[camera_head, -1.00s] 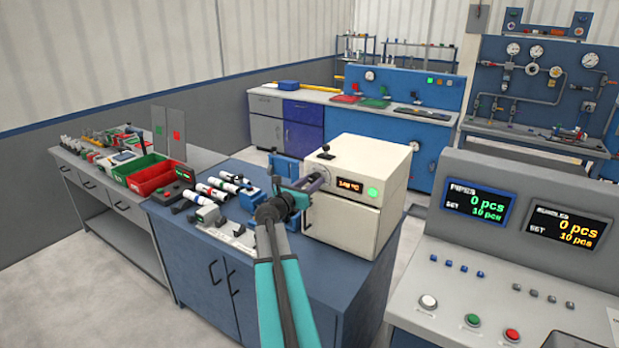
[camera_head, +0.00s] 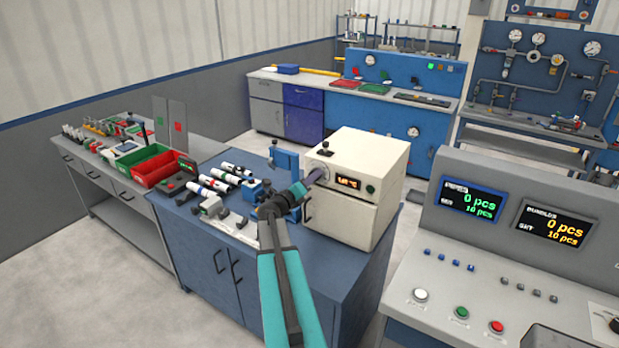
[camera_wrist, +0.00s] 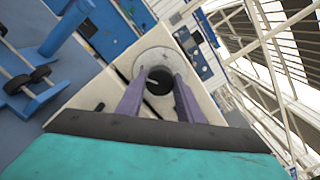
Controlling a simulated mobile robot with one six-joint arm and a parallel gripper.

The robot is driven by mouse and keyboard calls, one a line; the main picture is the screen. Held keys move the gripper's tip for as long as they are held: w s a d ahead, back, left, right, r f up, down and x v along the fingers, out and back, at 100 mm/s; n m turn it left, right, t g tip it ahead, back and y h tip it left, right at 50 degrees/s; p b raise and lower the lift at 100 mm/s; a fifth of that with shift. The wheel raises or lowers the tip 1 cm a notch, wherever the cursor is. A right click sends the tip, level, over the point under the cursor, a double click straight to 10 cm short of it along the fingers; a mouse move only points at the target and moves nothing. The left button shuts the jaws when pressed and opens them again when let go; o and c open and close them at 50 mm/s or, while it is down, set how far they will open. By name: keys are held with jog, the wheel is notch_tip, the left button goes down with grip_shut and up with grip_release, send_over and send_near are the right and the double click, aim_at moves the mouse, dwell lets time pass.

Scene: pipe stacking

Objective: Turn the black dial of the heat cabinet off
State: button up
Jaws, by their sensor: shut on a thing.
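The heat cabinet (camera_head: 362,160) is a cream box on the blue bench. Its front has a small orange display (camera_head: 347,182), a round lamp (camera_head: 370,189) that looks dark green, and a door below. The black dial (camera_wrist: 158,82) sits on a round grey plate in the wrist view, between the two purple fingers of my gripper (camera_wrist: 158,90). My gripper is shut on the dial. In the head view my gripper (camera_head: 316,176) reaches the upper left of the cabinet front and hides most of the dial.
Several white pipes with coloured bands (camera_head: 222,178) lie on the bench left of the cabinet, near blue fixtures (camera_head: 284,160). Red and green bins (camera_head: 157,168) stand further left. A grey console (camera_head: 470,240) with two displays stands at the right.

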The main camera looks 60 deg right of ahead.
jog(key=shift+r, duration=0.2)
jog(key=o, duration=1.1)
jog(key=shift+c, duration=0.2)
jog(key=shift+f, duration=0.1)
jog(key=a+b, duration=0.5)
jog(key=a, duration=0.8)
jog(key=shift+a, duration=0.4)
jog(key=shift+w, duration=0.1)
